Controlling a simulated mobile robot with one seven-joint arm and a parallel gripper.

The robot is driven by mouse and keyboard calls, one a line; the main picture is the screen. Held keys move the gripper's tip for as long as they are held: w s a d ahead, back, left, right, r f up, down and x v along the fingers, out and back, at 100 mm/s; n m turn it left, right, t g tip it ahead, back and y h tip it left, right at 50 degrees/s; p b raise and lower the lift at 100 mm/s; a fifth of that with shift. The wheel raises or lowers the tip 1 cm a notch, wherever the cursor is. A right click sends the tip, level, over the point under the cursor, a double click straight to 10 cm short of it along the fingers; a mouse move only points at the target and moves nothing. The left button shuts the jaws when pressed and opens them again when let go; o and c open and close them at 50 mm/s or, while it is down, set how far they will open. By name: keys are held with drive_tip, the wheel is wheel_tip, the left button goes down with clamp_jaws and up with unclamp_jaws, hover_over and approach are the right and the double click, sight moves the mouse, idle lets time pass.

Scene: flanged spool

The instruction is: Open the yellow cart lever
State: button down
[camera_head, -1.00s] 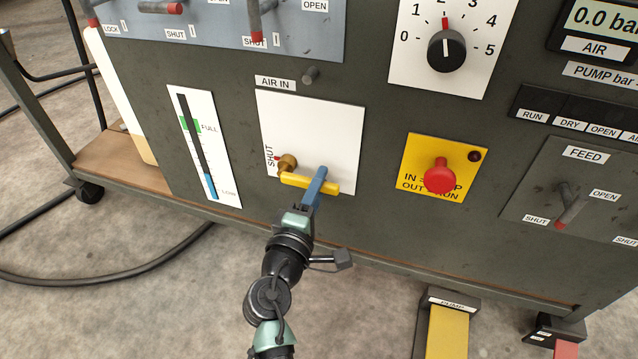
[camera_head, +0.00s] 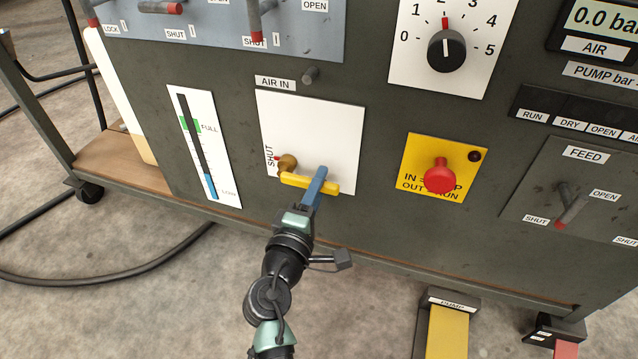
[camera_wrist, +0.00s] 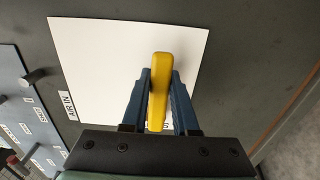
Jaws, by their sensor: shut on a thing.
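The yellow lever (camera_head: 296,181) sticks out to the right from a brass pivot (camera_head: 288,163) on the white AIR IN panel (camera_head: 318,125). It lies roughly level, tilted slightly down to the right, beside the SHUT label. My gripper (camera_head: 318,184) reaches up from below and is shut on the lever toward its right end. In the wrist view the yellow lever (camera_wrist: 160,80) stands between the two blue fingers (camera_wrist: 160,100). The lever partly covers a label behind it there.
A red push button (camera_head: 439,176) on a yellow plate is to the right of my gripper. A level gauge (camera_head: 204,150) is to the left. A small dark peg (camera_head: 310,75) sticks out above the white panel. Pedals (camera_head: 447,325) stand below at the lower right.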

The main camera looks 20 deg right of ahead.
idle(0.3)
